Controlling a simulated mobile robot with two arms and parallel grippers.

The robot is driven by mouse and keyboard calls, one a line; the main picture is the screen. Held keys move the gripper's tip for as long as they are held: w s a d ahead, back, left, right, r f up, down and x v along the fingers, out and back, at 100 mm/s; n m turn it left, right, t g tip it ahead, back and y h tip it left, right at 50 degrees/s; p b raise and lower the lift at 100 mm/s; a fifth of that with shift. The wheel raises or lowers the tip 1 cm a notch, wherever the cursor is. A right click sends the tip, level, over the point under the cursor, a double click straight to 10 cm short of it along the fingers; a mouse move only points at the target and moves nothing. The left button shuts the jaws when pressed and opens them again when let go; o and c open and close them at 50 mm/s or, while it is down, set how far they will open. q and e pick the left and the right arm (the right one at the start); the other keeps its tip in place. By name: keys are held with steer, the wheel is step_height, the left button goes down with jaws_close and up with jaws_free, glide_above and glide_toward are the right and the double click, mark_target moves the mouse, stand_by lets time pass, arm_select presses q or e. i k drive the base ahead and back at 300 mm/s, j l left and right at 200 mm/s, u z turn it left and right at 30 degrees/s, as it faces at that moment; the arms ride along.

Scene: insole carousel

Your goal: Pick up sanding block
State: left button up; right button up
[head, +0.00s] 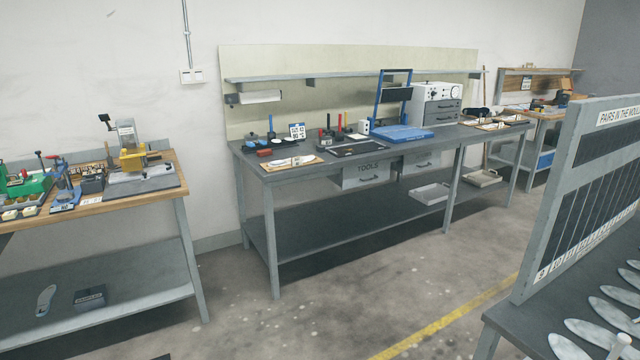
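I cannot clearly make out a sanding block at this distance. A small reddish block-like item (264,152) lies at the left end of the long grey workbench (300,171); it is too small to tell whether it is the sanding block. Small dark and blue items (250,144) lie just behind it. Neither of my grippers is in view.
A wooden-topped bench (170,184) with a green machine and a yellow-headed device stands at the left. A grey rack (575,170) and a table with several insoles (610,310) stand at the right. The floor (330,290) before the long bench is clear.

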mark_target(261, 153)
steer(key=i+j, duration=0.6)
steer(key=i+j+u, duration=0.1)
steer(key=i+j, duration=0.5)
steer(key=i, duration=0.15)
steer(key=i+j, duration=0.5)
steer(key=i, duration=0.2)
